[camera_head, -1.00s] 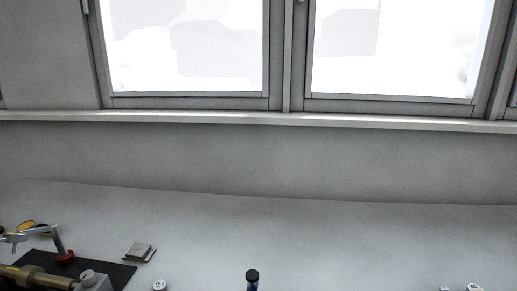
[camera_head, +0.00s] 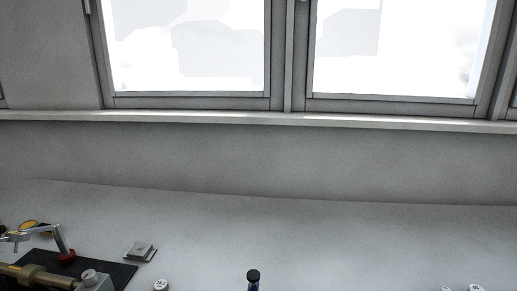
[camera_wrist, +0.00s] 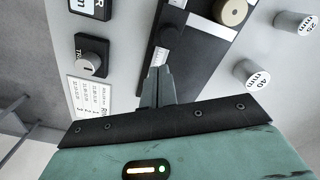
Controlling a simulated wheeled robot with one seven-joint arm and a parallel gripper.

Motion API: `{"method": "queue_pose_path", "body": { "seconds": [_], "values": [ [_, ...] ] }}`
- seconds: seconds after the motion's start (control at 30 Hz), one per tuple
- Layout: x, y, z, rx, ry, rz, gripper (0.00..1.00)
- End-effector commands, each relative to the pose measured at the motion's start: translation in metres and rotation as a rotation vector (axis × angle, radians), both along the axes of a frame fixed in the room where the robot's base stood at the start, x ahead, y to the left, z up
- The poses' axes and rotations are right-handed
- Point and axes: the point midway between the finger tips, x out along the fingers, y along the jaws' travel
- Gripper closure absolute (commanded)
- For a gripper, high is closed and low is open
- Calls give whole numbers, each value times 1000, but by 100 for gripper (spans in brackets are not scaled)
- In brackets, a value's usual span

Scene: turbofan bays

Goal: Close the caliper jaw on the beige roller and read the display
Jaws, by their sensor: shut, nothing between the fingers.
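In the wrist view, my gripper (camera_wrist: 158,72) is shut and empty, its fingertips over the lower part of a dark caliper-like tool. The beige roller (camera_wrist: 233,12) is a round piece with a dark centre at the top, right of the slider, partly cut off by the frame edge. I cannot tell whether a jaw touches it. No readable caliper reading shows. My gripper is not in the head view.
Two labelled grey cylinders (camera_wrist: 292,24) and (camera_wrist: 251,74) stand at the right. A black knobbed block (camera_wrist: 92,54) and a printed card (camera_wrist: 90,103) are at the left. In the head view, a dial-gauge stand (camera_head: 62,243) and a small grey block (camera_head: 140,251) sit on the bench.

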Motion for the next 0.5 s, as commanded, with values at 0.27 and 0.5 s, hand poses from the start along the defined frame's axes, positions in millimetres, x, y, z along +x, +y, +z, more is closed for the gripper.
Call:
{"method": "queue_pose_path", "body": {
  "seconds": [0.27,0.5],
  "values": [
    [0,0,-1,0,0,0,100],
    [0,0,-10,0,0,0,100]
  ]
}}
